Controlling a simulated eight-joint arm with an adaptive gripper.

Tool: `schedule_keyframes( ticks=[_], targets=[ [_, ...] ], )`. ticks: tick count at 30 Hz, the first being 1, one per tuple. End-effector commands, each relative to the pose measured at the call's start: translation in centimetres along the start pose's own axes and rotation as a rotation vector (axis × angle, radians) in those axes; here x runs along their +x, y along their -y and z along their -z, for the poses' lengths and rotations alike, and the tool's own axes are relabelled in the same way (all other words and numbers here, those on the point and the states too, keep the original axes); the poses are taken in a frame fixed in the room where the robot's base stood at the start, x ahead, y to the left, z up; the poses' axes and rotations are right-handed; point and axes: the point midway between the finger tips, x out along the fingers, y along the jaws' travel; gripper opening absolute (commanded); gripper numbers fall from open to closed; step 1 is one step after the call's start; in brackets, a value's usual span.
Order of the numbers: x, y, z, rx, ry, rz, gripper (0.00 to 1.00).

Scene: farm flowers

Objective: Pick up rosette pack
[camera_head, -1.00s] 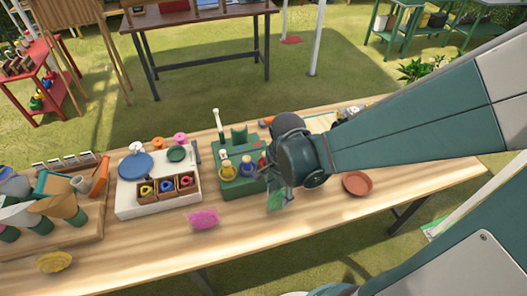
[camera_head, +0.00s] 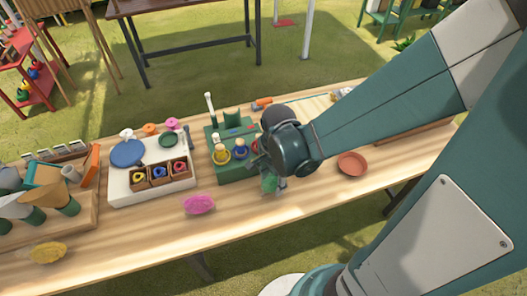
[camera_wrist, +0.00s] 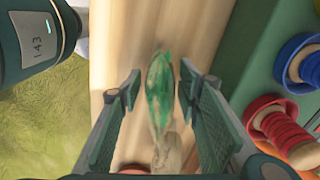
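A green translucent pack (camera_head: 269,183), likely the rosette pack, is on the wooden table in front of the green tool stand. It also shows in the wrist view (camera_wrist: 160,90), standing narrow and edge-on between my fingers, with a pale clear lower part. My gripper (camera_wrist: 157,88) is open around it, with a visible gap on each side. In the head view my gripper (camera_head: 262,166) is right above the pack and partly hides it. A pink pack (camera_head: 199,204) and a yellow pack (camera_head: 49,252) lie farther left on the table.
The green stand (camera_head: 235,171) with coloured spools is close beside my gripper; a red spool (camera_wrist: 278,128) is near the right finger. A terracotta saucer (camera_head: 352,163) lies to the right. A white board (camera_head: 190,186) stands left. The table front is mostly clear.

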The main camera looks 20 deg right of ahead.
Motion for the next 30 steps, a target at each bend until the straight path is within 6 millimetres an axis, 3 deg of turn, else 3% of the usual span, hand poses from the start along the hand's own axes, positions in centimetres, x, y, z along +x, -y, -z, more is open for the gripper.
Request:
schedule_keyframes(
  ticks=[8, 26, 30],
  targets=[
    [1.8, 0.0, 0.0, 0.0, 0.0, 0.0, 0.34],
    [1.9, 0.0, 0.0, 0.0, 0.0, 0.0, 0.34],
    [1.8, 0.0, 0.0, 0.0, 0.0, 0.0, 0.18]
  ],
)
